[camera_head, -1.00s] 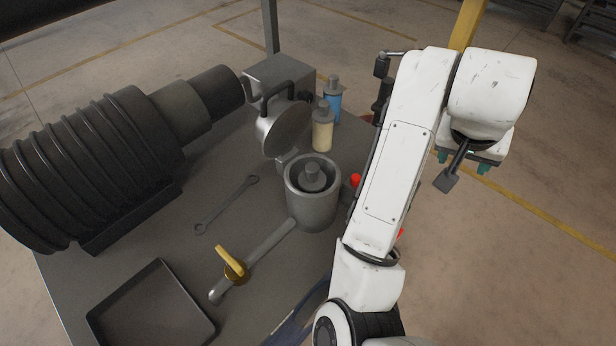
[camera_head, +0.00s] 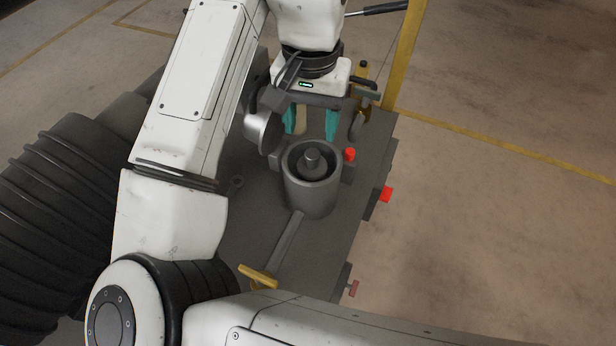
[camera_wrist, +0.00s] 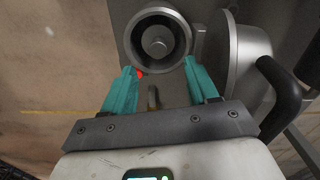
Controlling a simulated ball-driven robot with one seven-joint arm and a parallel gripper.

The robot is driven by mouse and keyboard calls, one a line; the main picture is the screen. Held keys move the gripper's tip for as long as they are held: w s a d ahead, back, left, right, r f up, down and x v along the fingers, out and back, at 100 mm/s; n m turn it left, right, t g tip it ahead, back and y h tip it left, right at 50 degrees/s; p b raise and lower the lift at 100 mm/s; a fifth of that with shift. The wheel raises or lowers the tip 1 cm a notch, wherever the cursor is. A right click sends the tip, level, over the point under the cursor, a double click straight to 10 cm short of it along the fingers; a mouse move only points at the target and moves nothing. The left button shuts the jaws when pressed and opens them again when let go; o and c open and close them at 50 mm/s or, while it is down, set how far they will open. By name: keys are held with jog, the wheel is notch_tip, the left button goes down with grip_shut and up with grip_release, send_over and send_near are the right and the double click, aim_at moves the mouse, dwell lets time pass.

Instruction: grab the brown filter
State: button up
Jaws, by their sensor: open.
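My gripper (camera_head: 311,132) points down over the back of the bench, its two teal fingers apart. A tan piece (camera_head: 301,120) shows between the fingers, mostly hidden by my gripper; it looks like the pale brown filter seen a second ago. In the wrist view, the open fingers (camera_wrist: 160,72) have a narrow brownish upright thing (camera_wrist: 152,98) between them, near the gripper's base bar. I cannot tell whether it touches either finger. The blue filter is hidden now.
A grey round pot (camera_head: 312,190) with a central post stands just in front of my gripper. A metal lid (camera_head: 263,132) is at its left. Red knobs (camera_head: 386,194) stick out at the bench's right side. A yellow post (camera_head: 405,50) rises behind.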

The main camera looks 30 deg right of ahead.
aim_at(312, 153)
notch_tip(312, 153, down, 3)
jog(key=shift+r, duration=0.1)
jog(key=shift+s+d+f+p, duration=0.15)
jog(key=shift+f+p, duration=0.25)
jog(key=shift+f, duration=2.25)
grip_shut()
